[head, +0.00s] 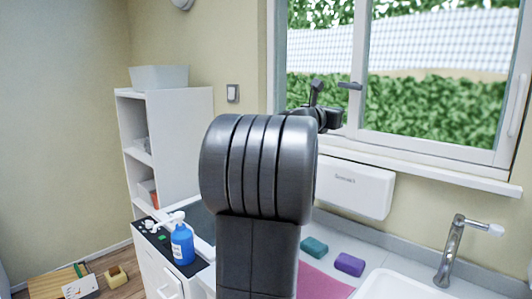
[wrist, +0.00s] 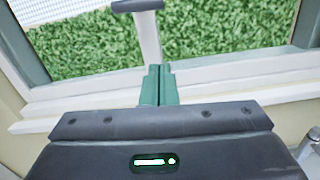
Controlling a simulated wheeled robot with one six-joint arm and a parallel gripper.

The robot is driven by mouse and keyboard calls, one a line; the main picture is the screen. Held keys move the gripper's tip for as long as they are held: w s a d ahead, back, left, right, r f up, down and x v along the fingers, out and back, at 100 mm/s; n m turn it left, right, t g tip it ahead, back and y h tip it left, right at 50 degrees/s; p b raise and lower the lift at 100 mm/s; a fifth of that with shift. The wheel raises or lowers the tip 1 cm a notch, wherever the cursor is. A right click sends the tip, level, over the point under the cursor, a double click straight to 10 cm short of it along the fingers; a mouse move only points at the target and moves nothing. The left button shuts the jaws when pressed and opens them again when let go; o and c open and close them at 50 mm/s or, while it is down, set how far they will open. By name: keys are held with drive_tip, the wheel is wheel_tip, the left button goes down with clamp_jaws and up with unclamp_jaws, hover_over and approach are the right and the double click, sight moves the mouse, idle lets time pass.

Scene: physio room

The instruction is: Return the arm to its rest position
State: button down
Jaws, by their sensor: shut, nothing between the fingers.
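My gripper (wrist: 159,72) shows in the wrist view with its two green fingers together and nothing between them. It points toward the window (wrist: 225,40), with the window handle (wrist: 138,5) just beyond the fingertips in the picture. In the head view my raised arm stands in the middle, and its large dark joint hides most of the wrist. Only some dark wrist parts show behind it, in front of the window (head: 430,60). I cannot tell how far the fingertips are from the window.
A wall-mounted white dispenser (head: 352,187) is right of my arm. Below are a teal sponge (head: 314,247), a purple sponge (head: 349,264), a pink cloth (head: 318,284) and a sink with a tap (head: 452,250).

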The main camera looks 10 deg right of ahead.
drive_tip(key=p+x, duration=0.3)
drive_tip(key=x, duration=0.7)
drive_tip(key=w+a+r+m+p, duration=0.1)
drive_tip(key=a+m, duration=0.3)
drive_tip(key=m, duration=0.4)
drive_tip(key=w+a+r+m+g+p, duration=0.1)
drive_tip(key=w+a+r+m+p, duration=0.1)
drive_tip(key=m, duration=0.7)
drive_tip(key=shift+w+a+r+m+p, duration=0.3)
drive_tip(key=shift+w+a+p, duration=0.5)
drive_tip(key=shift+a+p, duration=0.35)
